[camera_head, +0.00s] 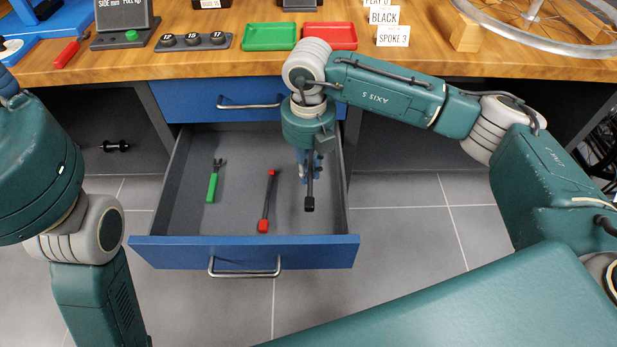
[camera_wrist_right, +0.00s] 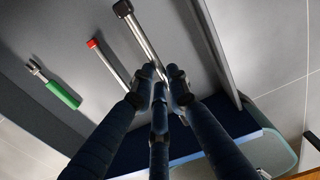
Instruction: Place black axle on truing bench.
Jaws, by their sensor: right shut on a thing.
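The black axle (camera_head: 309,203), a thin metal rod with black end caps, is at the right side of the open drawer (camera_head: 245,250). It also shows in the right wrist view (camera_wrist_right: 140,38), slanting down into my fingers. My right gripper (camera_head: 307,170) reaches down into the drawer and is shut on the axle; the right wrist view shows its fingers (camera_wrist_right: 160,88) around the rod. I cannot tell whether the axle still touches the drawer floor. No label marks the truing bench; a spoked wheel (camera_head: 535,22) on wooden blocks is at the worktop's right. My left gripper is out of view.
A red-ended axle (camera_head: 268,200) and a green-handled tool (camera_head: 212,183) lie left in the drawer. On the wooden worktop (camera_head: 390,60) are a green tray (camera_head: 269,37), a red tray (camera_head: 329,36) and cards, one reading BLACK (camera_head: 384,16). A black hub-like part (camera_head: 115,146) is below, left.

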